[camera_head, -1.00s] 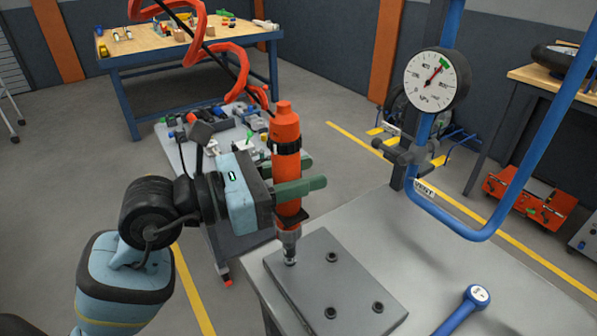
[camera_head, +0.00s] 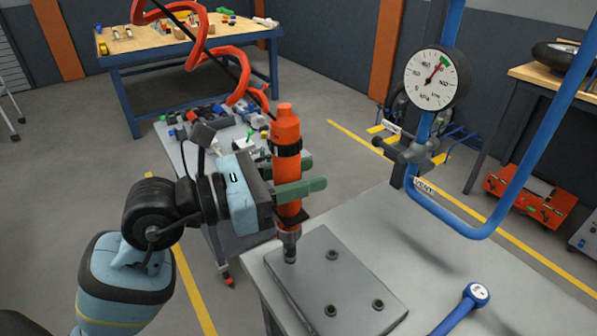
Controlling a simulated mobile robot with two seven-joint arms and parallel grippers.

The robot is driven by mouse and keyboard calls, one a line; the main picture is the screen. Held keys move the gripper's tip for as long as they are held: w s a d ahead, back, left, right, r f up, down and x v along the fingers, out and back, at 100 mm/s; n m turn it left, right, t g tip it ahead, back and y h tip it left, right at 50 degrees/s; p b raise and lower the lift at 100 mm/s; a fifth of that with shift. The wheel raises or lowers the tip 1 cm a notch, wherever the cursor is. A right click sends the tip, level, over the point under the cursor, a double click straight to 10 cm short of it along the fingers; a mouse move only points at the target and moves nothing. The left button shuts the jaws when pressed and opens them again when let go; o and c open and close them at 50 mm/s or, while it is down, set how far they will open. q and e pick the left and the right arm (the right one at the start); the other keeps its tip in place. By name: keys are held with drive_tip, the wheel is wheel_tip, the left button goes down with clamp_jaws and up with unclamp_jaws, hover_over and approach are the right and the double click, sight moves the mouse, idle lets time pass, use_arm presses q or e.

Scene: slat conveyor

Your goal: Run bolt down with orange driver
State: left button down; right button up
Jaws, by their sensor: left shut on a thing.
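The orange driver (camera_head: 286,135) stands upright over the grey plate (camera_head: 350,291). My left gripper (camera_head: 298,178) is shut on the driver's body, its green fingers on either side of it. The driver's metal socket tip (camera_head: 290,246) points down at the plate's far left corner. The bolt under the tip is hidden by the socket, so I cannot tell how deep it sits. Several other dark bolts or holes (camera_head: 331,255) show at the plate's other corners. My right gripper is not in view.
The plate lies on a grey worktable (camera_head: 400,240). A blue-handled tool (camera_head: 466,306) lies at the front right. A round gauge (camera_head: 437,78) on a blue pipe frame stands behind. A red coiled hose (camera_head: 238,62) hangs behind the driver. A cluttered cart (camera_head: 222,240) stands to the left.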

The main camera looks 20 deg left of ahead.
sight(299, 139)
use_arm(q)
drive_tip(key=shift+f, duration=0.65)
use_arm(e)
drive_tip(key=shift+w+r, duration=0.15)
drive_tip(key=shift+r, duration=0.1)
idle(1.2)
use_arm(q)
drive_tip(key=shift+r+p, duration=0.25)
drive_tip(key=shift+p, duration=0.3)
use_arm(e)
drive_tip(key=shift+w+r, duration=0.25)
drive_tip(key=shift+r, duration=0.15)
use_arm(q)
drive_tip(key=shift+r+p, duration=0.55)
drive_tip(key=shift+r, duration=0.1)
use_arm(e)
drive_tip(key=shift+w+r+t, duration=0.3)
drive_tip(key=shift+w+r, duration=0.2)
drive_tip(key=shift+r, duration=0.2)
